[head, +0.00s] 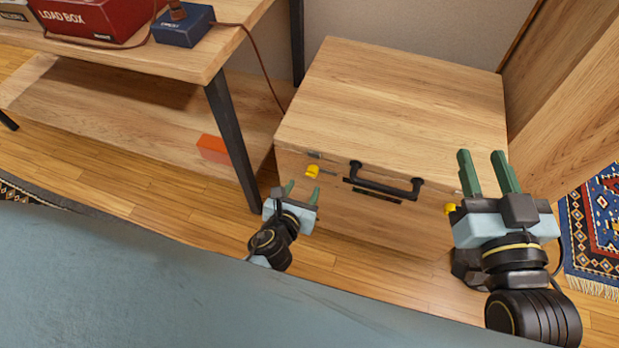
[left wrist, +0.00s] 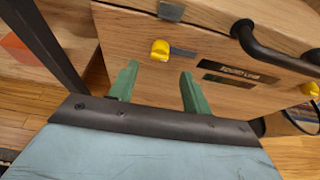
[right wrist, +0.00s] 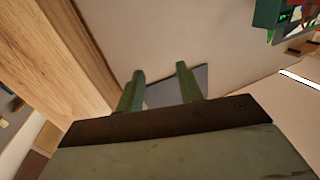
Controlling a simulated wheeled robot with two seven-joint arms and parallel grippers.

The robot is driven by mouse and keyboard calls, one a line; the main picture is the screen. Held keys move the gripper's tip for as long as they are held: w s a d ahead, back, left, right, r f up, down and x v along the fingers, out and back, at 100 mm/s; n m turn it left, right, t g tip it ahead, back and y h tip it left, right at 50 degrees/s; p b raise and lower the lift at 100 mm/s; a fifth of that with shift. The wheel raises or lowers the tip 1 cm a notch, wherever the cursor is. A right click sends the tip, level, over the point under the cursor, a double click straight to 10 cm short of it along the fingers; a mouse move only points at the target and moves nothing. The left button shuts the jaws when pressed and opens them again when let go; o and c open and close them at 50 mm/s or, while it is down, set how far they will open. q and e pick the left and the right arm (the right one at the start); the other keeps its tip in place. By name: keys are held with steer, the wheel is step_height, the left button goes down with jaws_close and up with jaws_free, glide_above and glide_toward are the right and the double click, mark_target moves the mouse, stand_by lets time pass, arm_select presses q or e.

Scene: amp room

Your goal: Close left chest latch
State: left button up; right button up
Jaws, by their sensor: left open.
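The wooden chest (head: 395,95) stands on the floor with its lid down. Its left latch has a yellow knob (head: 312,171) on the front face, left of the black handle (head: 385,182); the knob also shows in the left wrist view (left wrist: 160,50), with a dark metal piece beside it. My left gripper (head: 302,188) is open and empty, just below and in front of that knob, apart from it. In the left wrist view its fingers (left wrist: 156,82) point at the chest front. My right gripper (head: 482,172) is open and empty at the chest's right front corner. A second yellow knob (head: 450,208) is partly hidden behind it.
A wooden table (head: 130,60) with a dark leg (head: 232,140) stands left of the chest, holding a red box (head: 90,15) and a blue pedal (head: 184,25). An orange block (head: 213,148) lies on its lower shelf. A wooden panel (head: 570,100) rises at right, near a patterned rug (head: 595,225).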

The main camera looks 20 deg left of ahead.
mark_target(311, 176)
arm_select(q)
steer(key=b+x, duration=0.1)
steer(key=x, duration=0.3)
steer(key=shift+w+f, duration=0.1)
steer(key=shift+w, duration=0.05)
steer(key=shift+b+x, duration=0.5)
steer(key=shift+x, duration=0.55)
arm_select(e)
step_height(311, 176, up, 7)
steer(key=s+t+y, duration=0.2)
steer(key=t, duration=0.3)
steer(key=shift+a+r+t, duration=0.2)
steer(key=shift+a+t, duration=0.1)
steer(key=shift+a, duration=0.05)
arm_select(q)
steer(key=shift+c, duration=0.4)
steer(key=c, duration=0.9)
